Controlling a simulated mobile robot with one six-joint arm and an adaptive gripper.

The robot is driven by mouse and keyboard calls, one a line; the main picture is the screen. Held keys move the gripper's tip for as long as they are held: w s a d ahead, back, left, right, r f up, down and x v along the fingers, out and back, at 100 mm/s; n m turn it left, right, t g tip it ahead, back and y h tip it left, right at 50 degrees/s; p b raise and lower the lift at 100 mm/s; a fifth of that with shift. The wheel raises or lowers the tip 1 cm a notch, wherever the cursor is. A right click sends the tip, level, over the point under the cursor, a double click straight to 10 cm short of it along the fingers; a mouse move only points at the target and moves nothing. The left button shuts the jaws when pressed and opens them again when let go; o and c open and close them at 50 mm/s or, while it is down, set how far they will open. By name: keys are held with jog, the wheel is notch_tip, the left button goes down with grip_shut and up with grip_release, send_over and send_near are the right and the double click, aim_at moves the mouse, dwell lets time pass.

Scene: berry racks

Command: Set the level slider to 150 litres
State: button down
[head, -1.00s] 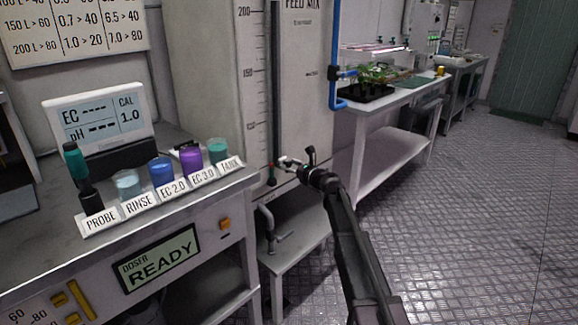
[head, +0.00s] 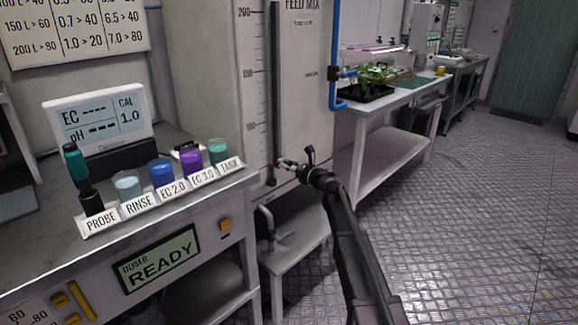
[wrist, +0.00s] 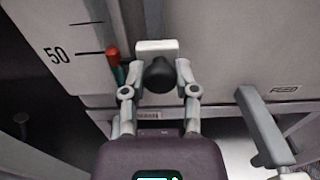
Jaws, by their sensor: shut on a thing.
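The level slider has a white block (wrist: 150,46) and a dark round knob (wrist: 158,75) in the wrist view. My gripper (wrist: 157,80) is shut on the knob, one finger on each side. In the head view my gripper (head: 284,164) is at the low end of the dark vertical track (head: 277,85) on the tank front. The 150 mark (head: 249,72) is well above it. The knob is hard to make out there.
A blue pipe (head: 335,75) runs down right of the tank. A grey tap handle (wrist: 262,125) stands right of my gripper in the wrist view. The bench (head: 75,250) with several cups is at the left. The track above my gripper looks clear.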

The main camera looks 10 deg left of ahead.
notch_tip(320, 180, up, 34)
jog(key=p, duration=3.3)
jog(key=shift+a, duration=0.1)
jog(key=shift+f, duration=0.1)
jog(key=shift+c, duration=1.9)
grip_release()
jog(key=v, duration=1.2)
jog(key=shift+s, duration=0.1)
